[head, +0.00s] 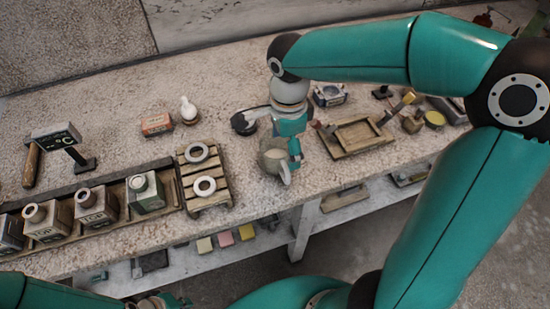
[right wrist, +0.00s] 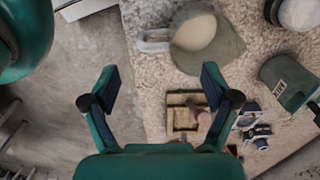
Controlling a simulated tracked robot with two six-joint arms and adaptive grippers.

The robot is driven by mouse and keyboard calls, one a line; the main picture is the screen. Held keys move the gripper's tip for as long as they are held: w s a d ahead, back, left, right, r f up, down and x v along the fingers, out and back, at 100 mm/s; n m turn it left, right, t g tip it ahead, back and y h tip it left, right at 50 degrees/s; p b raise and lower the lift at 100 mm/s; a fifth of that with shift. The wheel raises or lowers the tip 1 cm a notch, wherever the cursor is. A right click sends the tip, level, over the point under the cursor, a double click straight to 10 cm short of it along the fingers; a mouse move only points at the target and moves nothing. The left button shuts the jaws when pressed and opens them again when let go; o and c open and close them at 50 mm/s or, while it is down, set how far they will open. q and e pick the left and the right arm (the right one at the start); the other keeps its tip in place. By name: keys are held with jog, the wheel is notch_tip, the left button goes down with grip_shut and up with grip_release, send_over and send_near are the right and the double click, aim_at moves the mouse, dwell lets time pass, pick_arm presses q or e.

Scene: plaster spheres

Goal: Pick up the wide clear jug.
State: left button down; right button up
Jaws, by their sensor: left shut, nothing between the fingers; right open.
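The wide clear jug (head: 272,157) stands near the front edge of the stone-topped bench, with a pale content and its handle toward the front. In the right wrist view the jug (right wrist: 208,45) is at the top, with its handle to the left. My right gripper (head: 294,150) points down just right of the jug in the head view, partly overlapping it. In the right wrist view the right gripper (right wrist: 158,88) is open, with nothing between its fingers. My left gripper (head: 165,301) shows only partly at the bottom edge, shut and away from the jug.
A wooden slatted rack with pale rings (head: 222,195) stands left of the jug. A wooden tray (head: 356,137) lies to the right. A dark round dish (head: 243,124) is behind the jug. Several labelled jars (head: 100,204) stand far left. A lower shelf (head: 265,245) runs below.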

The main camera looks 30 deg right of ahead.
aim_at(285, 165)
jog(key=shift+s+a+f+p, duration=0.1)
jog(key=shift+f+p, duration=0.1)
jog(key=shift+f, duration=1.6)
jog(key=shift+s+a+f+p, duration=0.1)
jog(key=shift+f+p, duration=0.05)
jog(key=shift+f, duration=1.6)
jog(key=c, duration=1.6)
jog(key=shift+r, duration=0.2)
jog(key=shift+c, duration=0.2)
notch_tip(285, 165, up, 20)
jog(key=shift+f, duration=0.1)
